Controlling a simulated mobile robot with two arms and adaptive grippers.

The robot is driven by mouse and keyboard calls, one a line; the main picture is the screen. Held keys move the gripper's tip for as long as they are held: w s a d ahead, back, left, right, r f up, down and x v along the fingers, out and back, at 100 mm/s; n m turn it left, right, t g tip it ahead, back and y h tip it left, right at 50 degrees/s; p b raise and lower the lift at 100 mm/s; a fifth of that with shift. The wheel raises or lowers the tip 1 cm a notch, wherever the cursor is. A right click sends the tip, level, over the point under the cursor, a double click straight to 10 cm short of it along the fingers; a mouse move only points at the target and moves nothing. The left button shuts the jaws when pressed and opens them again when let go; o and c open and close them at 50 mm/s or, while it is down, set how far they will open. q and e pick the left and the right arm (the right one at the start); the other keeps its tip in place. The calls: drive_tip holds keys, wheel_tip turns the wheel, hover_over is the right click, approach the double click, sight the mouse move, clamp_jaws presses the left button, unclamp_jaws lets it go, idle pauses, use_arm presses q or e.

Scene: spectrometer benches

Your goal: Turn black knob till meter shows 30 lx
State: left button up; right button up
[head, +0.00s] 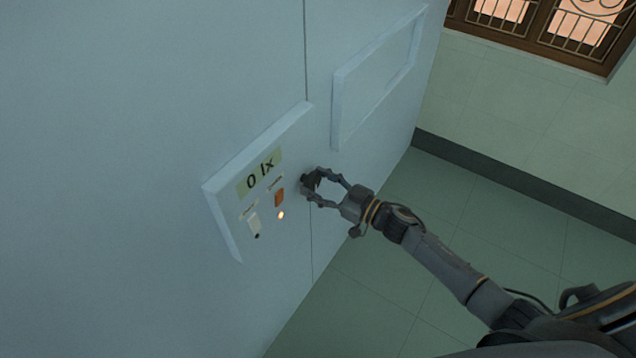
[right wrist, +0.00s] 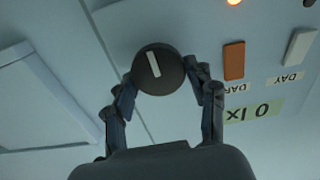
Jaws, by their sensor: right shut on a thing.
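The black knob (right wrist: 157,69) shows in the right wrist view as a round dark disc with a white pointer line. In the head view the knob (head: 309,183) is partly hidden by the fingers. My right gripper (right wrist: 160,82) is shut on the knob, one finger on each side; it also shows in the head view (head: 313,184). The meter (head: 260,172) is a pale green display on the panel and reads 0 lx; it shows tilted and upside down in the right wrist view (right wrist: 255,110). My left gripper is not in view.
Beside the knob on the panel are an orange-brown switch (head: 279,197), a white switch (head: 253,222), a lit lamp (head: 281,215) and a small dark dot (head: 257,236). A raised rectangular frame (head: 337,112) lies to the upper right. Open floor (head: 470,240) lies right of the cabinet.

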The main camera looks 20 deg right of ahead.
drive_tip(key=n+b, duration=0.1)
drive_tip(key=n, duration=0.4)
drive_tip(key=shift+s+a+f, duration=0.1)
drive_tip(key=shift+f, duration=0.05)
drive_tip(key=n+b, duration=0.2)
drive_tip(key=n, duration=0.3)
drive_tip(key=shift+a+n, duration=0.1)
drive_tip(key=shift+n, duration=0.2)
idle(0.4)
drive_tip(key=o, duration=1.1)
drive_tip(key=shift+o, duration=0.2)
drive_tip(key=shift+s, duration=0.1)
drive_tip(key=v, duration=1.2)
